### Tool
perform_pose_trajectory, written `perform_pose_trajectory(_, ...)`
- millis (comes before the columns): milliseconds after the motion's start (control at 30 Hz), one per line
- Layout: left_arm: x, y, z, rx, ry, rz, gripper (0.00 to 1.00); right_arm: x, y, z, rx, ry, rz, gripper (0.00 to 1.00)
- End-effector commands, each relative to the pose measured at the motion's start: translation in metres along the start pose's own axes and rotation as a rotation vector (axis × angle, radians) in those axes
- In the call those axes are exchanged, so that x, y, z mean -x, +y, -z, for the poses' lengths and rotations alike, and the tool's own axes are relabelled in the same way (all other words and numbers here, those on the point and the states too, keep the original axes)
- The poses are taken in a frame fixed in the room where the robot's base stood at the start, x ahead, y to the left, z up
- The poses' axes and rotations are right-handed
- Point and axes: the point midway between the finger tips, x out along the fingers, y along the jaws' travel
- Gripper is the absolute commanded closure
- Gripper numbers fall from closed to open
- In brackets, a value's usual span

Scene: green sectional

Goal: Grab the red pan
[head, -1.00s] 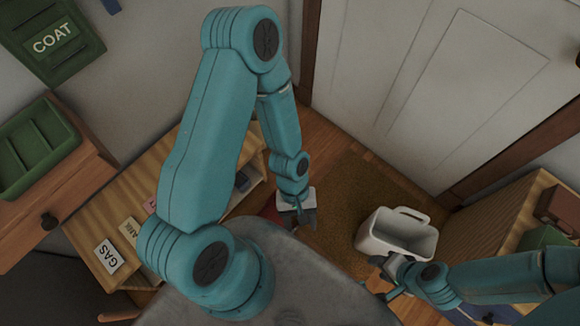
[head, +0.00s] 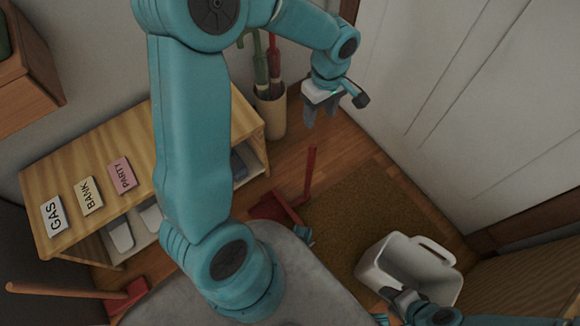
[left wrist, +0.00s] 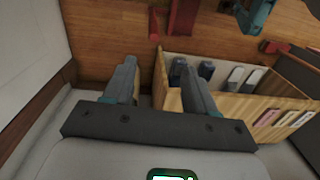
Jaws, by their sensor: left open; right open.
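The red pan (head: 272,207) lies on the wooden floor beside the mat, with a tall red handle (head: 310,170) standing up from it. Part of the pan is hidden by my body. In the left wrist view, red parts of it (left wrist: 183,18) show at the top edge, beyond the fingers. My left gripper (head: 321,116) is open and empty, raised above and behind the pan near the door. Its spread fingers also show in the left wrist view (left wrist: 157,78). My right gripper (head: 384,304) is open at the near side of the white bin; I cannot tell if they touch.
A wooden shelf with labels (head: 50,185) lines the left wall. An umbrella stand (head: 271,116) stands behind the pan. A broom with a red head (head: 124,296) is at lower left. The door (head: 470,90) is at right.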

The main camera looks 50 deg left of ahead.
Motion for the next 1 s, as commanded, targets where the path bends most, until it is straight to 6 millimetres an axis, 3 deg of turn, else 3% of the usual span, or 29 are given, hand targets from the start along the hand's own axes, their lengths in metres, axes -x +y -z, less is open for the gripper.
perform_pose_trajectory(33, -0.012, 0.002, 0.005, 0.010, 0.007, -0.023, 0.44, -0.019, 0.007, 0.000, 0.000, 0.000, 0.000, 0.57)
perform_pose_trajectory(200, -0.019, 0.000, 0.012, 0.025, 0.017, -0.057, 0.44, -0.038, 0.014, 0.001, 0.000, 0.000, 0.000, 0.57)
perform_pose_trajectory(367, -0.033, -0.001, 0.013, 0.027, 0.017, -0.057, 0.44, -0.045, 0.017, 0.001, -0.001, 0.001, 0.000, 0.57)
perform_pose_trajectory(733, -0.115, 0.005, 0.012, 0.026, 0.015, -0.054, 0.44, -0.070, 0.030, 0.008, -0.019, 0.018, -0.002, 0.57)
perform_pose_trajectory(1000, -0.135, 0.009, 0.011, 0.025, 0.016, -0.058, 0.44, -0.074, 0.033, 0.011, -0.024, 0.025, -0.003, 0.57)
